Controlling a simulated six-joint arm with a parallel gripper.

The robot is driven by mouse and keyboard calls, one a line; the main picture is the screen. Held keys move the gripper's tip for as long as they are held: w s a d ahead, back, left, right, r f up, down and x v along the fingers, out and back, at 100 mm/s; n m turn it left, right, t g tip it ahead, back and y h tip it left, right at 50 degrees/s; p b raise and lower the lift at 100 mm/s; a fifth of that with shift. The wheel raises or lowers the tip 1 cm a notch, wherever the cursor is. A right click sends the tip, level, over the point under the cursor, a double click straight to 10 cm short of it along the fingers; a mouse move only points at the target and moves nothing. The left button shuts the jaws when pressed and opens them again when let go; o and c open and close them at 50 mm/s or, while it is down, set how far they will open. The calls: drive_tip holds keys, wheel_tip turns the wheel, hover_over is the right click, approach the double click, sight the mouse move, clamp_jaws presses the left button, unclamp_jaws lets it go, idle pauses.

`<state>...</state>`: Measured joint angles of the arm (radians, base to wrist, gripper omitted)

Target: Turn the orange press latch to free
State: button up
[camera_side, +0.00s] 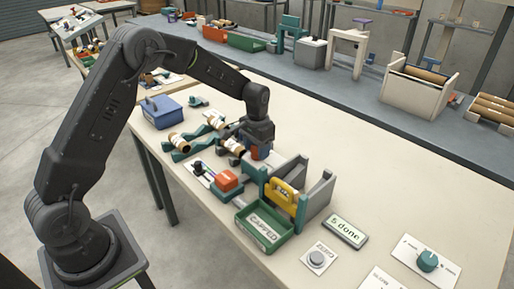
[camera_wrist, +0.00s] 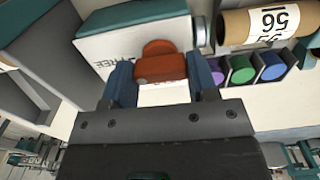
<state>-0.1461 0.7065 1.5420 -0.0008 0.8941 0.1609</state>
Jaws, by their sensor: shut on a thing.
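The orange press latch (camera_wrist: 160,66) sits on a white face (camera_wrist: 105,52) with lettering, partly covered, that reads like "FREE". My gripper (camera_wrist: 160,80) has its two blue fingers on either side of the latch and is shut on it. In the side view my gripper (camera_side: 257,146) points down over the bench, behind the grey-walled fixture (camera_side: 318,195). The latch is mostly hidden there by the gripper. The exact angle of the latch is hard to tell.
In the side view, a green CAPPED tray (camera_side: 264,236), a "5 done" display (camera_side: 345,232) and a teal knob (camera_side: 428,261) stand in front.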

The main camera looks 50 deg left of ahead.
drive_tip(key=o, duration=0.9)
drive_tip(key=shift+r, duration=0.15)
drive_tip(key=shift+r, duration=6.8)
